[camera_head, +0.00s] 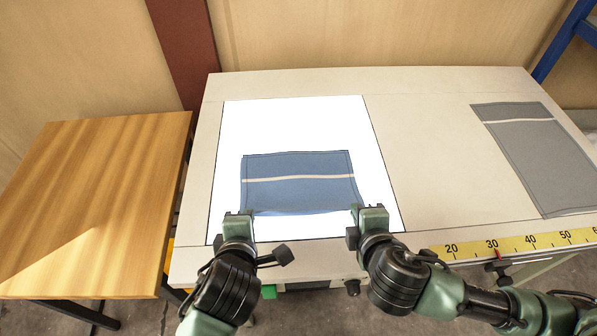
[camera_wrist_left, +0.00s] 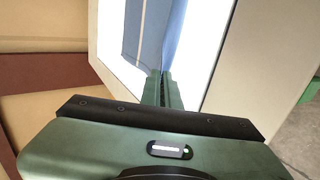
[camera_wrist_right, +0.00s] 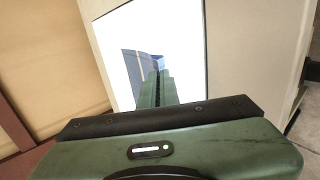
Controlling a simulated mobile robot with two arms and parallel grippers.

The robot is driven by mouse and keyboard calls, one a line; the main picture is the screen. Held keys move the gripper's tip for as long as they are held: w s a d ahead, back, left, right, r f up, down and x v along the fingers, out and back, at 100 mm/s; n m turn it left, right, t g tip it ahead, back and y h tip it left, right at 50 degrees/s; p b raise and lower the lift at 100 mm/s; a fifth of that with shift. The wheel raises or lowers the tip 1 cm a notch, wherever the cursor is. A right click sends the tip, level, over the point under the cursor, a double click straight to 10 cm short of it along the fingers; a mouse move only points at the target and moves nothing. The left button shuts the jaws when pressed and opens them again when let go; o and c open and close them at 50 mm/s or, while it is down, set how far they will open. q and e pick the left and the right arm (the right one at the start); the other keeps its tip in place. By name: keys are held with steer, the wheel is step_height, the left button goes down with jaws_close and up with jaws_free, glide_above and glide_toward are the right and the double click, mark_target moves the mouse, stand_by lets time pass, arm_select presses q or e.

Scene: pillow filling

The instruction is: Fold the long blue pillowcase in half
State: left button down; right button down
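The blue pillowcase (camera_head: 300,195), with a pale stripe across it, lies on a bright white panel on the table. Its near edge looks slightly bowed and raised between my grippers; I cannot tell whether it lies in one layer or two. My left gripper (camera_head: 238,214) is at its near left corner. In the left wrist view the fingers (camera_wrist_left: 167,80) are together on the blue cloth (camera_wrist_left: 150,35). My right gripper (camera_head: 357,208) is at the near right corner. In the right wrist view its fingers (camera_wrist_right: 157,78) are together at the cloth's corner (camera_wrist_right: 140,65). The pinched corners are hidden.
A grey pillowcase (camera_head: 545,165) with a pale stripe lies flat at the right of the pale table (camera_head: 420,130). A yellow measuring tape (camera_head: 510,244) runs along the near right edge. A wooden table (camera_head: 100,200) stands at the left. The white panel (camera_head: 290,120) is clear beyond the blue cloth.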

arm_select(q)
steer(key=shift+s+f, duration=0.1)
steer(key=shift+f, duration=0.05)
arm_select(e)
steer(key=shift+s+f, duration=0.1)
steer(key=shift+f, duration=0.05)
arm_select(q)
steer(key=c, duration=1.3)
jaws_free()
arm_select(e)
steer(key=c, duration=1.3)
jaws_free()
